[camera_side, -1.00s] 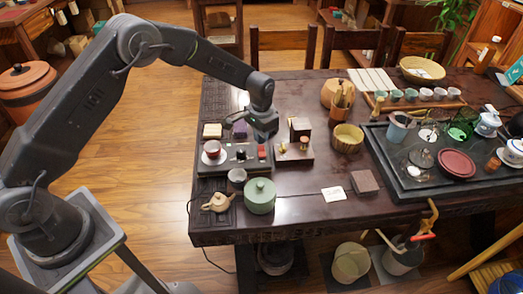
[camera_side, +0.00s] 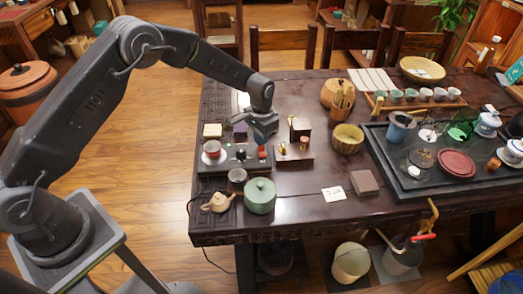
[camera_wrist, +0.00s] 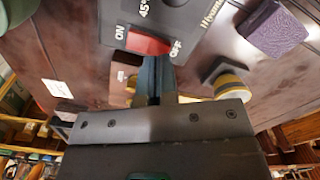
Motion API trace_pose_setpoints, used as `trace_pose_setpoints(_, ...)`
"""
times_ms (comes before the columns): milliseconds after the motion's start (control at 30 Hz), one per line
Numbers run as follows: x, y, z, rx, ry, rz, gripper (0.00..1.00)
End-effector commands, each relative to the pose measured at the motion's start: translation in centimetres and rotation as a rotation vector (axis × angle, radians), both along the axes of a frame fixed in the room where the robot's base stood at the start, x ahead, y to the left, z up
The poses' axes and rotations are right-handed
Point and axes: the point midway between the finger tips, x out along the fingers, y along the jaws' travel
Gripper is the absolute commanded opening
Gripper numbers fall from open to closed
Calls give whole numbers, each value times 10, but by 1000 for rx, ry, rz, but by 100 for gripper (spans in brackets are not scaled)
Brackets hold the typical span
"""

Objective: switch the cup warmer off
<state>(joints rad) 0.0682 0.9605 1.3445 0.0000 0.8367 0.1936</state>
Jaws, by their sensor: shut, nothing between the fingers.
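In the wrist view the switch (camera_wrist: 148,43) lies between the printed words ON on the left and OFF on the right. My gripper (camera_side: 264,139) is shut and empty, pointing down just above the switch. In the wrist view its fingertips (camera_wrist: 156,62) are close to the OFF side. I cannot tell whether they touch, or which end is pressed.
A small wooden stand (camera_side: 294,154) with brass pieces is just right of the warmer. A purple block (camera_side: 240,130) sits behind it. The table centre is mostly clear.

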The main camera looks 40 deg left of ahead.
Motion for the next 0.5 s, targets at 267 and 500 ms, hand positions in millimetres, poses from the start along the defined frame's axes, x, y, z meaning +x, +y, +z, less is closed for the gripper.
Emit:
trace_pose_setpoints(267, 0, 0, -4, 0, 1, 0, 0)
trace_pose_setpoints(500, 0, 0, -8, 0, 0, 0, 0)
